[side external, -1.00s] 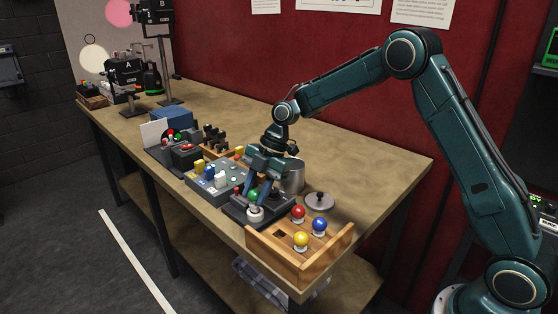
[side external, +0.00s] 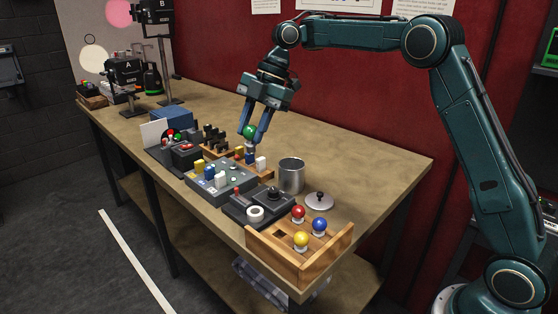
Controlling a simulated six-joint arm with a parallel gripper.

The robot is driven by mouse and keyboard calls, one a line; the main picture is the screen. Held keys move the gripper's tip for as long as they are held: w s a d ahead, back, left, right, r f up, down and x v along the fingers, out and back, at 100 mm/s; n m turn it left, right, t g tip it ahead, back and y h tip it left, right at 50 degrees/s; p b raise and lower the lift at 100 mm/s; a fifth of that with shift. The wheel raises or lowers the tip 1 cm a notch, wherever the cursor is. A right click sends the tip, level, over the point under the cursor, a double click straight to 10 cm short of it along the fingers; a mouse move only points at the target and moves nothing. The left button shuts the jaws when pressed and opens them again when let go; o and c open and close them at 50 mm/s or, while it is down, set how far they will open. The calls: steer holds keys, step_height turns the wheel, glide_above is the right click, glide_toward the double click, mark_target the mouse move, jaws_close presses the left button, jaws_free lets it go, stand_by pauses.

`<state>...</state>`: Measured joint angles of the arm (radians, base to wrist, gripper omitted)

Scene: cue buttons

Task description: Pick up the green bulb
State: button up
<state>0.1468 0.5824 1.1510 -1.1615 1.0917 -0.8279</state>
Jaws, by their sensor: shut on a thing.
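My gripper (side external: 252,136) is shut on the green bulb (side external: 250,131). It holds the bulb in the air above the middle of the table. The bulb's pale base shows just below its green globe, between the fingers. A red bulb (side external: 298,212), a blue bulb (side external: 320,224) and a yellow bulb (side external: 301,239) sit in the wooden tray (side external: 318,263) at the table's near end. An empty dark square hole shows in that tray.
A dark control box (side external: 240,213) with a white roll (side external: 255,214) stands beside the tray. A metal pot (side external: 292,175) and its lid (side external: 319,201) stand behind. A grey box with blocks (side external: 211,185) and a wooden rack (side external: 263,170) lie left. The table's back right is clear.

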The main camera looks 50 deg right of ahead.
steer(key=shift+r, duration=0.5)
stand_by(0.8)
steer(key=shift+d, duration=0.1)
steer(key=w+d+f+m+t+h, duration=0.1)
steer(key=d+m, duration=0.3)
steer(key=d, duration=0.6)
steer(key=w+d+f+m+t+h, duration=0.1)
steer(key=w+d+f+m+t, duration=0.1)
steer(key=d, duration=0.8)
step_height(320, 180, down, 2)
steer(key=w+m, duration=0.1)
steer(key=m, duration=0.2)
steer(key=shift+f, duration=0.15)
steer(key=shift+a, duration=0.1)
steer(key=shift+f, duration=2.95)
